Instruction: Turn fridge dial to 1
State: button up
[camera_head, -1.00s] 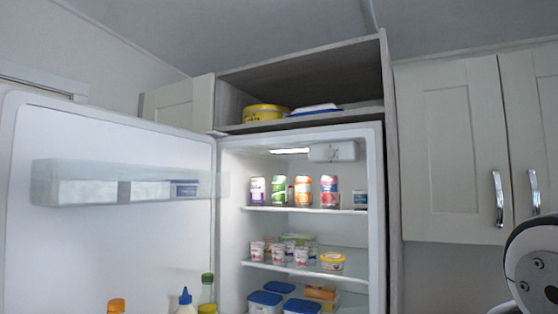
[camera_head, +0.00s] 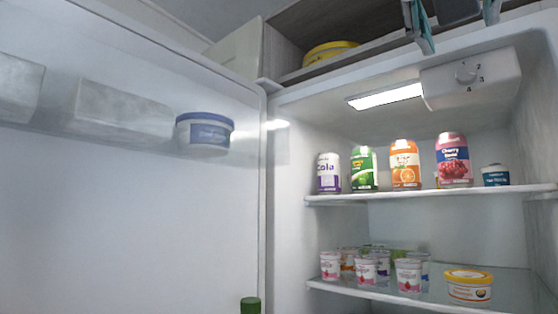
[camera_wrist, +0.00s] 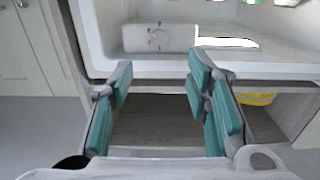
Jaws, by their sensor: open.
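The fridge dial (camera_head: 466,75) is a small round pale knob on the white box (camera_head: 440,85) under the fridge ceiling, right of the lit lamp. Small numerals surround it; I cannot tell which one it points to. It also shows in the wrist view (camera_wrist: 158,36), where the picture appears upside down. My gripper (camera_head: 455,20) is at the top of the head view, above and apart from the dial. In the wrist view my gripper (camera_wrist: 160,72) has its teal-padded fingers spread, with nothing between them, and the dial lies beyond the fingertips.
The fridge door (camera_head: 150,200) stands open at left, with a blue-lidded tub (camera_head: 204,131) on it. The upper shelf (camera_head: 430,194) holds several cans; the lower shelf (camera_head: 400,295) holds yogurt cups and a yellow-lidded tub (camera_head: 468,286). An open cupboard (camera_head: 375,48) is above the fridge.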

aim_at(466, 74)
jog(key=p+x, duration=0.1)
jog(key=x, duration=1.2)
jog(key=shift+w+d+p, duration=0.2)
jog(key=shift+d+p, duration=0.05)
jog(key=shift+p, duration=0.15)
jog(key=shift+c, duration=0.3)
grip_shut()
